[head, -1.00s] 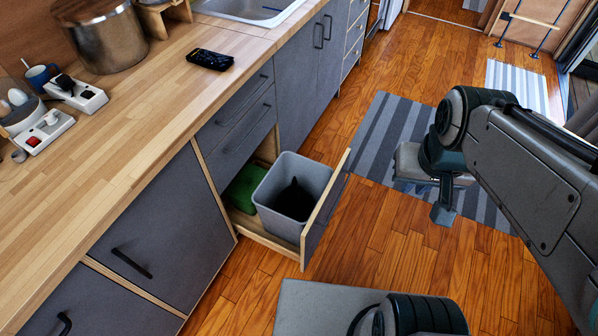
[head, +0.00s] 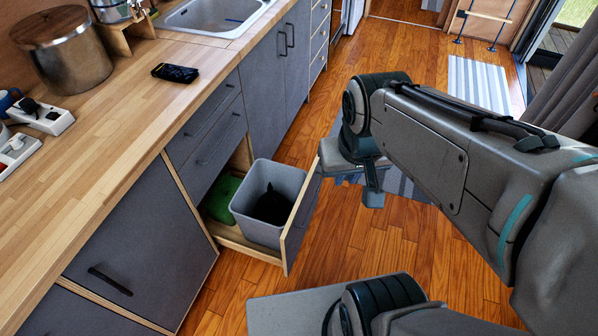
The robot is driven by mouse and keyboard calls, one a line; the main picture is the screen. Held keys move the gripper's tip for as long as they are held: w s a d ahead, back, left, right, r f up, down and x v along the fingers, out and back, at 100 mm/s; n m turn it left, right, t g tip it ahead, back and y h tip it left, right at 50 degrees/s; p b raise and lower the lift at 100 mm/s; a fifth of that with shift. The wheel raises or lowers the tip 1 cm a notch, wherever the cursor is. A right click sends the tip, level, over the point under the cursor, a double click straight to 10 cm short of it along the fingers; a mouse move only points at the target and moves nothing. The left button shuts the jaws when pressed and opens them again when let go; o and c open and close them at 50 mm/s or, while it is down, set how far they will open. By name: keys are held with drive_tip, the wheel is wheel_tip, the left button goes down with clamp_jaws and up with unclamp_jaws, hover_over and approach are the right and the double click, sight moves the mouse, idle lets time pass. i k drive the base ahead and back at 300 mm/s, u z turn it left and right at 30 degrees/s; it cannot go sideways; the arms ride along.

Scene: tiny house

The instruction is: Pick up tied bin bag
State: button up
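A black tied bin bag (head: 271,206) lies inside a grey bin (head: 252,232), and only its dark top shows. The bin stands in an open pull-out drawer (head: 296,224) under the counter. My gripper (head: 372,197) hangs from the end of my arm, to the right of the drawer front and apart from the bag. Its fingers are small and partly hidden by the wrist, so I cannot tell whether it is open or shut.
A green item (head: 222,198) lies in the drawer behind the bin. The wooden counter (head: 130,128) holds a black phone-like device (head: 175,73), a metal pot (head: 62,58) and power strips. A striped rug (head: 402,188) and open wooden floor lie to the right.

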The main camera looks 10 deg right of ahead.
sight(272, 208)
drive_tip(key=u, duration=0.2)
drive_tip(key=k, duration=0.5)
drive_tip(key=u, duration=0.55)
drive_tip(key=k, duration=0.75)
drive_tip(key=z, duration=0.7)
drive_tip(key=i, duration=1.7)
drive_tip(key=u, duration=0.75)
